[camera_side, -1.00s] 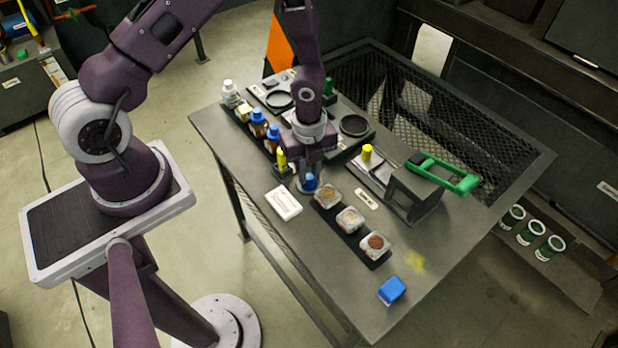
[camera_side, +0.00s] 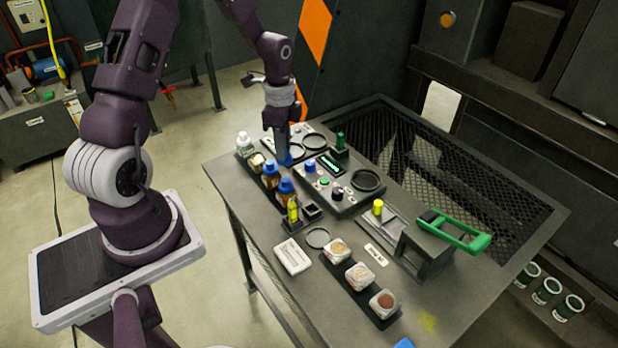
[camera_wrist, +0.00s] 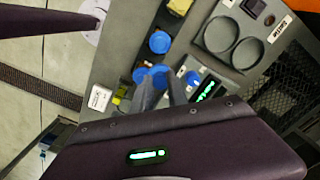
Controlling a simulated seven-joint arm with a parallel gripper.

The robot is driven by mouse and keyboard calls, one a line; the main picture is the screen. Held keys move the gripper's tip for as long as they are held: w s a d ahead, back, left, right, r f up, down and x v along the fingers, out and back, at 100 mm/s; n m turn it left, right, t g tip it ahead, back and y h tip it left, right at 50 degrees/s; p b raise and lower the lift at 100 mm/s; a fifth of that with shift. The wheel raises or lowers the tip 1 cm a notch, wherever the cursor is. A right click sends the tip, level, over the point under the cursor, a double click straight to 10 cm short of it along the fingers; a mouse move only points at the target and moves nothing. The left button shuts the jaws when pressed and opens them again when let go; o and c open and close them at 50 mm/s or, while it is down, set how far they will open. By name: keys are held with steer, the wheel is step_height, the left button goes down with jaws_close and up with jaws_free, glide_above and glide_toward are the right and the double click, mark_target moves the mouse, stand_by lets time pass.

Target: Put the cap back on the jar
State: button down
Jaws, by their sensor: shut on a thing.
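My gripper (camera_side: 284,152) is shut on a blue cap (camera_side: 286,160) and holds it above the table, to the right of the row of jars. In the wrist view the cap (camera_wrist: 158,71) shows beyond the fingertips, partly hidden by them. A square jar with a cream top (camera_side: 257,162) stands in the dark rack at the left table edge; it shows yellowish in the wrist view (camera_wrist: 179,6). I cannot tell whether it is open. Two brown bottles with blue caps (camera_side: 270,174) (camera_side: 286,190) and a white bottle (camera_side: 243,143) stand in the same row.
A control panel with knobs and a green display (camera_side: 331,165) lies right of my gripper. A round dark pad (camera_side: 317,237) is empty. A tray of open sample jars (camera_side: 359,277) and a green-handled device (camera_side: 455,231) are nearer the front right.

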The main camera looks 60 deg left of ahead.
steer(key=s+a+r+n, duration=0.1)
steer(key=s+a+n, duration=0.1)
steer(key=a+n, duration=0.75)
steer(key=shift+s+a+f+m, duration=0.1)
steer(key=shift+a+f+m, duration=0.3)
steer(key=shift+f, duration=0.6)
steer(key=shift+w+a+f+m, duration=0.1)
steer(key=shift+a+f+m, duration=0.3)
steer(key=shift+f, duration=0.6)
steer(key=shift+s+a+f+m, duration=0.1)
steer(key=shift+a+f+m, duration=0.3)
steer(key=shift+f, duration=0.6)
steer(key=shift+f, duration=0.1)
steer(key=c, duration=0.7)
jaws_free()
steer(key=shift+c, duration=0.2)
step_height(320, 180, up, 7)
